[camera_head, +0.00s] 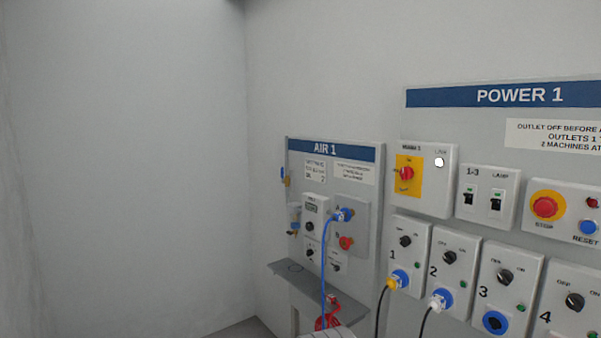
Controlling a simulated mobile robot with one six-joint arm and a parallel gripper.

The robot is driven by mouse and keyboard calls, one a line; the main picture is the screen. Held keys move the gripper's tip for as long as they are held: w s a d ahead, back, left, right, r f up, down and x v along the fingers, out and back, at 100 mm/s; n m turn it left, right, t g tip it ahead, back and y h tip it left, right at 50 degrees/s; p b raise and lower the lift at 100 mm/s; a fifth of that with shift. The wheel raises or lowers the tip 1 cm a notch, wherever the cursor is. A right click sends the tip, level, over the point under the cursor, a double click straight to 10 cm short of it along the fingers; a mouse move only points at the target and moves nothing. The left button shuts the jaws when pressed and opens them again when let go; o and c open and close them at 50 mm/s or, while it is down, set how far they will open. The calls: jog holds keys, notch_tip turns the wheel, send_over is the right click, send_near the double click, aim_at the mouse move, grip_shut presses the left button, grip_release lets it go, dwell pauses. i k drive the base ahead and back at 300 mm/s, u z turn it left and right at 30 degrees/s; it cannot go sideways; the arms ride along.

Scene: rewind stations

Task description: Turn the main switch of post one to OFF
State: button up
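The main switch (406,174) is a red rotary knob on a yellow plate. It sits on a pale box labelled MAIN 1 at the upper left of the POWER 1 panel (440,122). A tiny handle mark shows on the knob, but its setting is too small to read. A white round lamp (439,162) beside it looks bright.
Outlet boxes with black knobs (405,241) run below, with yellow and white plugs in outlets 1 and 2. A red stop button (545,206) is at right. The AIR 1 panel (360,215) with a blue hose (325,265) and shelf (300,275) stands left. Open floor is barely visible.

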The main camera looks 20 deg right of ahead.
aim_at(406, 173)
jog(key=i, duration=0.3)
jog(key=z, duration=1.75)
